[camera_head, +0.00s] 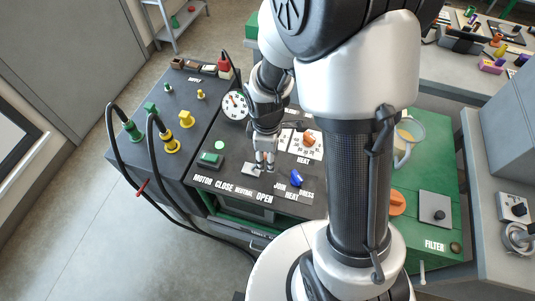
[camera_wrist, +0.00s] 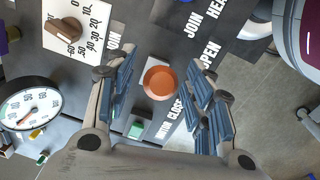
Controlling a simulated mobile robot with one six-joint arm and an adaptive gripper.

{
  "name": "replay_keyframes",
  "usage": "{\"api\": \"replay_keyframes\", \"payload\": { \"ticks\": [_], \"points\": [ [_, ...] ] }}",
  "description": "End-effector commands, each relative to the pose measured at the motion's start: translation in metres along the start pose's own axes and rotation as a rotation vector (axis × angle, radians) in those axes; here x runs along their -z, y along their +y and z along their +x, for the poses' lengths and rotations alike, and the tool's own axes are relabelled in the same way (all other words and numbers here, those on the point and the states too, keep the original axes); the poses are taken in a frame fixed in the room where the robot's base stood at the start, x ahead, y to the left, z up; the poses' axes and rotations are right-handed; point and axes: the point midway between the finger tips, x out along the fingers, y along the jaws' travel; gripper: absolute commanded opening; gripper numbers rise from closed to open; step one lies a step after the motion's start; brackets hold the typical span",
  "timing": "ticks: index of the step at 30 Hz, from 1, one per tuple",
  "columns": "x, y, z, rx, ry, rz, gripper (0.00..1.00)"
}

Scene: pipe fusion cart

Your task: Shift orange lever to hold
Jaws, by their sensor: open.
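The orange lever's round orange knob (camera_wrist: 160,82) shows in the wrist view, seen nearly end-on over the dark control panel. My gripper (camera_wrist: 164,95) is open, with one blue-padded finger on each side of the knob. I see a gap on both sides and no clear contact. In the head view my gripper (camera_head: 265,165) points down at the panel, over a light lever plate (camera_head: 250,169) above the words "CLOSE NEUTRAL OPEN". It hides the orange knob there. I cannot read a "hold" label in either view.
A green switch (camera_head: 210,160) is to the left. Black hoses (camera_head: 112,135) loop at the far left. My arm covers much of the right.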

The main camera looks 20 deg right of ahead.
Motion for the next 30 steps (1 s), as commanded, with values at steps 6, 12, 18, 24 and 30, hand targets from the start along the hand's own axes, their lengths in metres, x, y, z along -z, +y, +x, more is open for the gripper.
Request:
{"api": "replay_keyframes", "payload": {
  "ticks": [6, 12, 18, 24, 30],
  "points": [
    [0.0, 0.0001, 0.0002, 0.0, 0.0, 0.0, 0.48],
    [0.0, 0.0001, 0.0001, 0.0, 0.0, 0.001, 0.37],
    [0.0, 0.0, 0.0001, 0.0, 0.0, 0.001, 0.23],
    [0.0, 0.0, 0.0, 0.0, 0.0, 0.001, 0.1],
    [0.0, 0.0, 0.0, 0.0, 0.0, 0.001, 0.0]
  ]
}}
